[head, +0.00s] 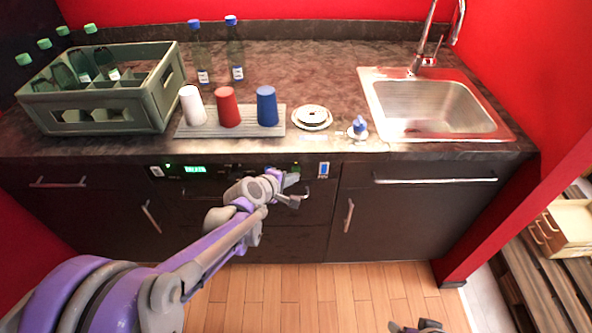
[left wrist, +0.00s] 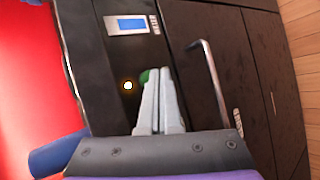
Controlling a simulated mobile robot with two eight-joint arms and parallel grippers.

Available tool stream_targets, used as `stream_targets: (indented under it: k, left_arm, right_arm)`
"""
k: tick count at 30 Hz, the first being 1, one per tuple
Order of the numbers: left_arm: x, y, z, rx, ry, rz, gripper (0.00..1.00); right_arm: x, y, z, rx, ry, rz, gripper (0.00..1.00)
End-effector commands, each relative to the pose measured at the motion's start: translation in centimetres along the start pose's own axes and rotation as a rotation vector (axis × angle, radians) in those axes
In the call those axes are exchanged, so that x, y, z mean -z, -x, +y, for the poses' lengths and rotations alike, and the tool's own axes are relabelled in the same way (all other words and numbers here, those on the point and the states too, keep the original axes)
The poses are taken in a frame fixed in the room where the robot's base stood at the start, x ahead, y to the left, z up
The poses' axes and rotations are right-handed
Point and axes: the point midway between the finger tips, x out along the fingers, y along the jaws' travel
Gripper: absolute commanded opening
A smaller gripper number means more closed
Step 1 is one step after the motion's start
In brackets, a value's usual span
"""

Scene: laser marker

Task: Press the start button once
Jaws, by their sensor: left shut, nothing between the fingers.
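A dark control panel (head: 240,170) runs along the cabinet front below the worktop. A green button (left wrist: 145,75) shows in the left wrist view, partly hidden behind my fingertips. I take it for the start button, but no label is readable. My left gripper (head: 298,192) is in front of the panel's right part; its fingers (left wrist: 158,100) are shut and empty. They overlap the green button's edge in the left wrist view; I cannot tell whether they touch it. A grey and dark part at the bottom edge seems to be my right gripper (head: 418,327); its fingers are unclear.
A blue-screened unit (head: 323,170) and a small glowing light (left wrist: 128,86) are near the button. A bar handle (left wrist: 208,75) sticks out beside it. Cups, bottles, a crate (head: 118,118) and a sink (head: 435,105) are on the worktop above. The wooden floor is clear.

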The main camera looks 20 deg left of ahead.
Motion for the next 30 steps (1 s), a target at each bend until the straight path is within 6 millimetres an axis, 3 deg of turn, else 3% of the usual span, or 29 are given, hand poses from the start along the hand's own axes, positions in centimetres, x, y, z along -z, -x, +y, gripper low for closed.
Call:
stream_targets:
  k: [14,30]
  left_arm:
    - [-0.5,0.6,-0.5,0.0,0.0,-0.001,0.0]
    - [-2.8,3.8,-2.8,0.0,-0.001,0.0,0.0]
  right_arm:
    - [0.0,0.0,0.0,0.0,0.0,0.0,0.8]
    - [0.1,0.2,0.0,0.0,0.0,0.001,0.8]
